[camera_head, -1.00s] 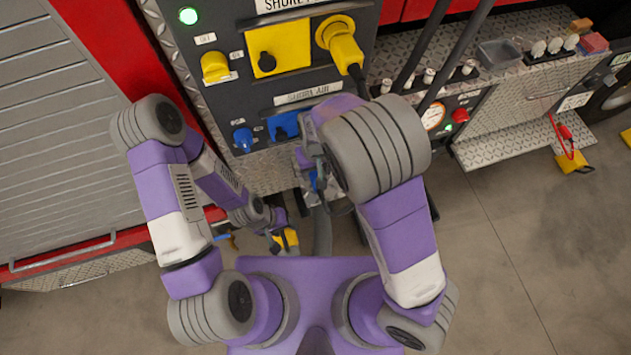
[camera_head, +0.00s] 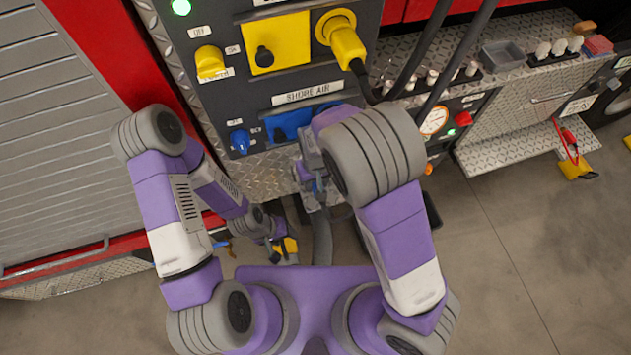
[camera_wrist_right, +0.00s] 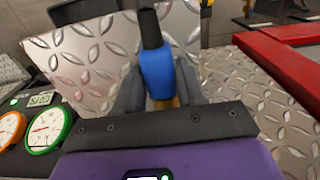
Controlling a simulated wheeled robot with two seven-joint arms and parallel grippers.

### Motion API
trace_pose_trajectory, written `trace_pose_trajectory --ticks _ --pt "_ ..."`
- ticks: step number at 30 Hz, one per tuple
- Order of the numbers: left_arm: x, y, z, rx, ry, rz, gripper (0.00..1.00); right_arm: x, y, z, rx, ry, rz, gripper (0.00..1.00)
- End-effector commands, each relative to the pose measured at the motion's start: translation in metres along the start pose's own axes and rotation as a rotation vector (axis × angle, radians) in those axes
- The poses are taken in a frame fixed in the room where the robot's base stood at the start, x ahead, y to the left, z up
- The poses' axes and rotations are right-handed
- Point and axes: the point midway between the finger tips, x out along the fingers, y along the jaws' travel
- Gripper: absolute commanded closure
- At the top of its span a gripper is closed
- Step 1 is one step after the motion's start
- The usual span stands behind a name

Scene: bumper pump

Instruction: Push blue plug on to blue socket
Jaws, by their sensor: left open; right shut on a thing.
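The blue socket (camera_head: 290,124) is on the dark panel under the SHORE AIR label, partly hidden by my right arm. The blue plug (camera_wrist_right: 157,72), with a black hose end, sits between the fingers of my right gripper (camera_wrist_right: 160,92) in the right wrist view. My right gripper (camera_head: 314,180) is shut on it just below the panel in the head view; the plug is mostly hidden there. Whether the plug touches the socket cannot be seen. My left gripper (camera_head: 283,243) is open, low and left of the right one, close to a small yellow object (camera_head: 290,246).
A blue knob (camera_head: 240,142) is left of the socket. A yellow plug (camera_head: 345,42) is fitted above, its black cable hanging right. Dark hoses (camera_head: 425,55) run at the right. A diamond-plate step (camera_head: 515,155) juts out at right.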

Motion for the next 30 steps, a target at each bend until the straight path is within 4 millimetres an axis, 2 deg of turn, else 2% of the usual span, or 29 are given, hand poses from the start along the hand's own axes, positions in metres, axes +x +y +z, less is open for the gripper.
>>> trace_pose_trajectory --ticks 5,30 --pt "-0.003 0.001 0.0 0.0 0.0 0.0 0.43 -0.004 0.0 0.0 0.0 0.0 0.0 0.88" --pt "-0.046 0.017 0.002 0.0 0.0 0.0 0.43 -0.054 0.0 -0.001 0.0 0.0 -0.001 0.88"
